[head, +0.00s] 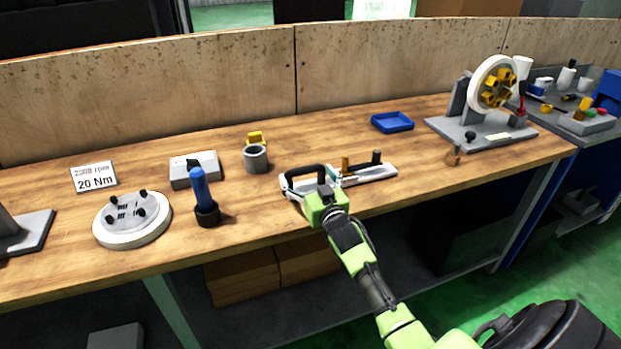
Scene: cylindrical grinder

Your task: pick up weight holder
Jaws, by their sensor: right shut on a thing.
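The weight holder appears to be the light grey piece with a black arched handle (303,171), near the middle of the bench. My right gripper (326,189) comes in from the lower right and is shut on it at the handle's near right side. I cannot tell whether the piece is touching the bench or slightly lifted. My left gripper is not in view.
A flat grey bar with small posts (377,172) lies just right of the gripper. A grey cup (256,159), blue-handled tool (201,195) and round white plate (132,219) stand to the left. A blue tray (392,122) and wheel stand (482,122) are right. The bench front is clear.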

